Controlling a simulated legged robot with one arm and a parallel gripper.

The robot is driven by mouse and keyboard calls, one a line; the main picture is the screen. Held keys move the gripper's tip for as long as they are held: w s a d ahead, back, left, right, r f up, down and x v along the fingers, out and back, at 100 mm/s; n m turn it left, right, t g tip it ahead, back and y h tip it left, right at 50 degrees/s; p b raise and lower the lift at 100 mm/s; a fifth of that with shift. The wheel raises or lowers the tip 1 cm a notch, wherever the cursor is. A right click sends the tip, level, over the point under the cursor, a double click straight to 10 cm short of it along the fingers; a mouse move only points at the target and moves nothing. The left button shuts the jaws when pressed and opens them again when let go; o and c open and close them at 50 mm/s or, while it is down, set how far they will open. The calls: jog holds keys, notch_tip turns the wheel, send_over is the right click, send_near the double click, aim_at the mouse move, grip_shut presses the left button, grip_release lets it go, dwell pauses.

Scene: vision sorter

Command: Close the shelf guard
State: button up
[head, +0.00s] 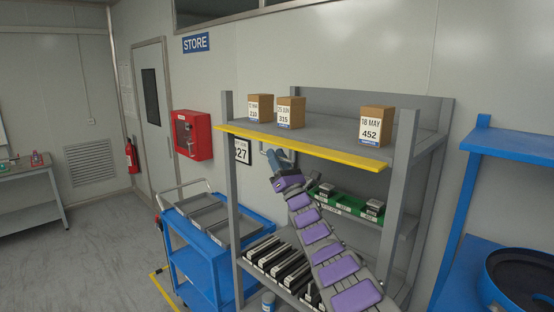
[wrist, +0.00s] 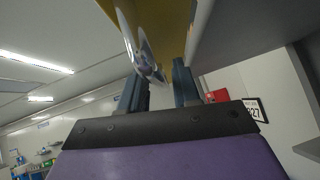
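The shelf guard appears to be the yellow strip (head: 300,147) along the front edge of the top shelf. Its yellow underside (wrist: 165,18) fills the top of the wrist view. My gripper (head: 270,150) is raised just below the left half of this strip. In the wrist view, my two dark blue-grey fingers (wrist: 158,80) stand apart with a gap between them. A shiny curved piece (wrist: 140,48) hangs by the yellow surface near the fingertips; I cannot tell whether they touch it. I see nothing clearly gripped.
Several cardboard boxes (head: 290,112) with white labels stand on the top shelf (head: 325,135). Lower shelves hold green trays (head: 345,203) and dark parts (head: 280,263). A blue cart (head: 200,268) stands to the left, a blue rack (head: 468,190) to the right. Open floor (head: 100,245) lies at far left.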

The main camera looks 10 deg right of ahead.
jog(key=shift+d, duration=0.15)
grip_shut()
jog(key=shift+m+h, duration=0.4)
jog(key=shift+h, duration=0.1)
